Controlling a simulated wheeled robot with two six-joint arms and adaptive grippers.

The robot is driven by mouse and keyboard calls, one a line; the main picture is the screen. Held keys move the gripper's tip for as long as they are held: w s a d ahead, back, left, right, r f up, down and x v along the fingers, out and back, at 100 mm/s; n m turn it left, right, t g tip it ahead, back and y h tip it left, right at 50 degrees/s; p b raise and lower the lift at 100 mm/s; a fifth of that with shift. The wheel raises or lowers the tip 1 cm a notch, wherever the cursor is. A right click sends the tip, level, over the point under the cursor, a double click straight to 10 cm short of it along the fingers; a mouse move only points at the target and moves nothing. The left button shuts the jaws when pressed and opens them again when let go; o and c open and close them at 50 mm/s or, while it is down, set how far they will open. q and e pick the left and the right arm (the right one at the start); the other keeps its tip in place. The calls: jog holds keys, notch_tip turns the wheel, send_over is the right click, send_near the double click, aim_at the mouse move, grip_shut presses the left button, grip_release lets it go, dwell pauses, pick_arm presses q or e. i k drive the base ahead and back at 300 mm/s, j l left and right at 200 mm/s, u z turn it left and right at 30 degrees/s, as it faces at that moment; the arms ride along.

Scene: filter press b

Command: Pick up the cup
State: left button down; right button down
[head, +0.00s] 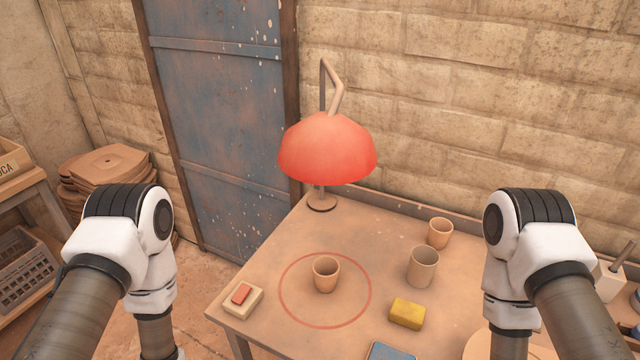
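A small tan cup (326,276) stands upright on the table, inside a thin red ring (281,284) marked on the tabletop. A taller grey-brown cup or beaker (423,268) stands to its right, and another small orange-tan cup (440,232) stands behind that one. All these cups stand free, with no gripper touching them in view. My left arm comes down at the left and my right arm at the right. Both grippers are below the bottom edge of the picture and cannot be seen.
A red-shaded lamp (327,150) stands at the table's back left. A yellow sponge (407,313), a pale block with a red piece (241,299) and a blue flat item (391,352) lie around the ring. The table (290,238) is bare between lamp and ring.

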aim_at(325, 269)
jog(key=l+z, duration=0.7)
